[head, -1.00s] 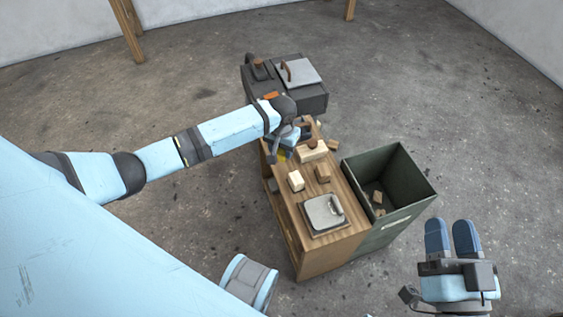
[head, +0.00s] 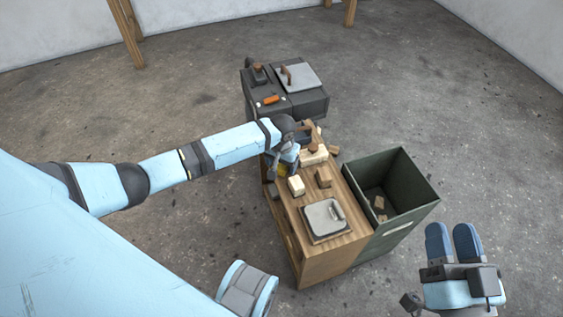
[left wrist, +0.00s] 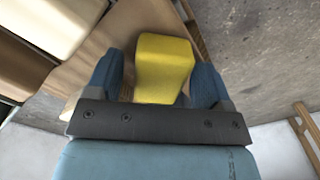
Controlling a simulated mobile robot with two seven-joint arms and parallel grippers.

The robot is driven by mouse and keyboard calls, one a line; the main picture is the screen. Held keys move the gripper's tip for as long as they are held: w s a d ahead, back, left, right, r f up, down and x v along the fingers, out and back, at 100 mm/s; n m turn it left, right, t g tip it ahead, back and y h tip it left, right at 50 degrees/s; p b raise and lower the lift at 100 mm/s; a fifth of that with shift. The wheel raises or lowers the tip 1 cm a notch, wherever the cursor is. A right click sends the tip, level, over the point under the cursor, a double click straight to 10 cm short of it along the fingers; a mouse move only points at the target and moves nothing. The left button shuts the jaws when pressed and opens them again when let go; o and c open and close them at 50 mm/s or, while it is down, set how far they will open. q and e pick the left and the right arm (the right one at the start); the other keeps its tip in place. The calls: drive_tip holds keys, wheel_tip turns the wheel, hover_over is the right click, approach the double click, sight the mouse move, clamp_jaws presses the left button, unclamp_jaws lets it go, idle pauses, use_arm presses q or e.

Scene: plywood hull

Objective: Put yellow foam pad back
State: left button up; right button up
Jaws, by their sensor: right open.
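The yellow foam pad (left wrist: 164,65) shows in the left wrist view between the two fingers of my left gripper (left wrist: 158,80). A narrow gap seems to show on the pad's left side; whether the fingers press on it is unclear. In the head view my left gripper (head: 284,165) is low over the far left part of the wooden bench (head: 345,247), and only a little yellow shows beneath it. My right gripper (head: 454,243) is open and empty at the lower right, beyond the green bin.
The bench top holds a pale block (head: 296,186), a brown block (head: 323,177), a knobbed wooden piece (head: 313,155) and a metal plate with a handle (head: 322,214). A green bin (head: 410,205) with small pieces stands right. A dark cabinet (head: 310,106) stands behind.

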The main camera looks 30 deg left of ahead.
use_arm(q)
drive_tip(key=shift+r, duration=0.35)
wheel_tip(320, 180, up, 3)
drive_tip(key=shift+p, duration=0.75)
wheel_tip(320, 180, up, 9)
drive_tip(key=p, duration=0.3)
drive_tip(key=shift+f, duration=0.2)
use_arm(e)
drive_tip(key=d+f+g+h, duration=0.1)
drive_tip(key=d+f+h, duration=0.1)
drive_tip(key=f, duration=0.1)
drive_tip(key=shift+f+g, duration=0.2)
drive_tip(key=shift+g, duration=0.2)
